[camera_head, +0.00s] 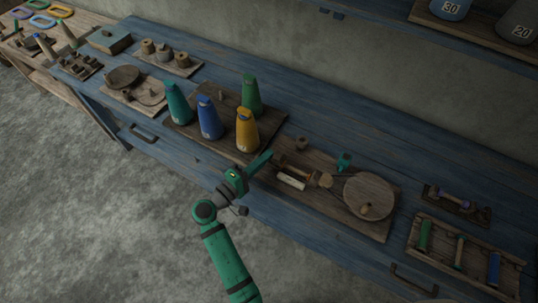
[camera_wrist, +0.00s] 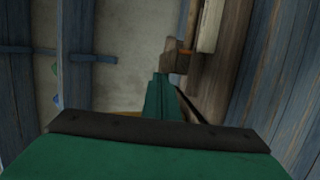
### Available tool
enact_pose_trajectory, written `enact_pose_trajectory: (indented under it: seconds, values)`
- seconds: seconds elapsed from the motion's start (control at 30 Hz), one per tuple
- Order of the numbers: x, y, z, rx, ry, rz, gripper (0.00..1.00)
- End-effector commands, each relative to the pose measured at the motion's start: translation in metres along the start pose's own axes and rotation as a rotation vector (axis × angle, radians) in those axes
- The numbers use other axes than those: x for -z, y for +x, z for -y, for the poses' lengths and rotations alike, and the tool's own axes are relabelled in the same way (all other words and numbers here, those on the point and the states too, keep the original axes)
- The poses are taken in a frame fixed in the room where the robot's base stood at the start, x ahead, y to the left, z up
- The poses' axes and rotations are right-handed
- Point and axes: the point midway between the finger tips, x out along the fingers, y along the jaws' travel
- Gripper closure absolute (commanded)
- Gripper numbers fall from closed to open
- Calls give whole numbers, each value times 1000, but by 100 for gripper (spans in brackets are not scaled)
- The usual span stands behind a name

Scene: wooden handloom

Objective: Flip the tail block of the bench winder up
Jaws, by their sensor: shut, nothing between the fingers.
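The bench winder is a wooden board (camera_head: 378,227) with a large round wheel (camera_head: 370,192) at its right end and a pale roll (camera_head: 291,182) near its front edge. A small brown wooden block, which looks like the tail block (camera_wrist: 176,58), stands by the near end of the pale roll in the wrist view. Whether it is up or folded down I cannot tell. My green gripper (camera_head: 268,157) is at the left end of the winder, shut and empty. In the wrist view its fingertips (camera_wrist: 160,78) are close to the block; contact is unclear.
A wooden board with several cones stands just left of my gripper, the yellow cone (camera_head: 247,131) nearest. A bobbin rack (camera_head: 462,262) lies right of the winder. A small teal knob (camera_head: 344,161) rises behind the roll. Open floor (camera_head: 110,220) lies in front of the blue bench.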

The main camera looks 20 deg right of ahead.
Motion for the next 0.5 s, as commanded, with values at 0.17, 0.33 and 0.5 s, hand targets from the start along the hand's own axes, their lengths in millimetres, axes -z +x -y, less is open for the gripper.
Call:
enact_pose_trajectory:
  seconds: [0.17,0.33,0.5]
  values:
    - [-5,2,1,0,-2,13,100]
    - [-5,2,1,0,-2,17,100]
    - [8,-3,1,0,-2,13,100]
